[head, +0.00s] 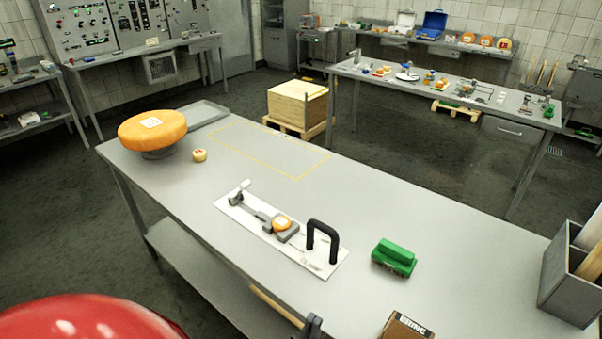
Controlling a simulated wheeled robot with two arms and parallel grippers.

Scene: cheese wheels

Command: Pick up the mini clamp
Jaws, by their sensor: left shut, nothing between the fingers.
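A white board (235,205) lies on the middle of the grey table. It carries grey clamp-like fixtures (262,217), a small orange cheese wheel (281,223) and a black arched handle (323,235). I cannot tell which part is the mini clamp. My right gripper is not in view.
A yellow outlined area (300,178) is clear.

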